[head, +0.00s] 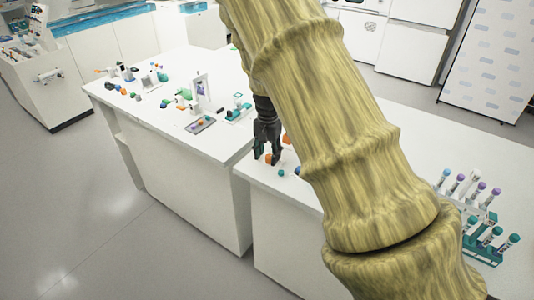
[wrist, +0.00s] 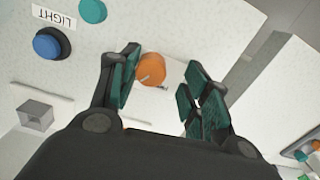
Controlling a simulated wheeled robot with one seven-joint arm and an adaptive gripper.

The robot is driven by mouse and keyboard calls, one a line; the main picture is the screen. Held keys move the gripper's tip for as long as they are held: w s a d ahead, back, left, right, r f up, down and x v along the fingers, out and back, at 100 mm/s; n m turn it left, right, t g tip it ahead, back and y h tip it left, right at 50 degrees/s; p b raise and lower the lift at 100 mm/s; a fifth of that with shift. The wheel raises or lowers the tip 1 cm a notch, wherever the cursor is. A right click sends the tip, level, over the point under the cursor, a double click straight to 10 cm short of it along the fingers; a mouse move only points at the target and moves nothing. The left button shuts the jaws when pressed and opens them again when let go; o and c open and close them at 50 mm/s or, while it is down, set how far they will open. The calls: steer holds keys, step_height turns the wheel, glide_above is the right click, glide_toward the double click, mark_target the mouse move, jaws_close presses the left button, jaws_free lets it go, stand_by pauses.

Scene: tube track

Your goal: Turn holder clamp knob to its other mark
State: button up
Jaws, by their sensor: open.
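An orange knob (wrist: 151,70) with a pale pointer line sits on a white panel in the wrist view. My gripper (wrist: 160,78) is open, with its green-padded fingers on either side of the knob. The left finger is close to the knob's edge; the right finger stands farther off. I cannot tell whether either touches it. A small dark mark shows just right of the knob. In the head view my gripper (head: 268,158) points down over the near bench, and orange parts show beside it, partly hidden by my arm.
A blue button (wrist: 47,45) and a teal button (wrist: 92,10) are by a LIGHT label (wrist: 53,17). A grey block (wrist: 36,115) is at lower left. In the head view, a rack of capped tubes (head: 483,240) stands right of my arm. Small parts cover the left bench (head: 150,110).

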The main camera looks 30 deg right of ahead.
steer(key=shift+s+r, duration=0.25)
steer(key=shift+s, duration=0.3)
steer(key=shift+s+r, duration=0.2)
steer(key=shift+s, duration=0.3)
steer(key=shift+w+f, duration=0.5)
steer(key=shift+w, duration=0.15)
steer(key=c, duration=0.8)
steer(key=shift+s+r, duration=0.1)
steer(key=shift+r, duration=0.1)
steer(key=shift+c, duration=1.2)
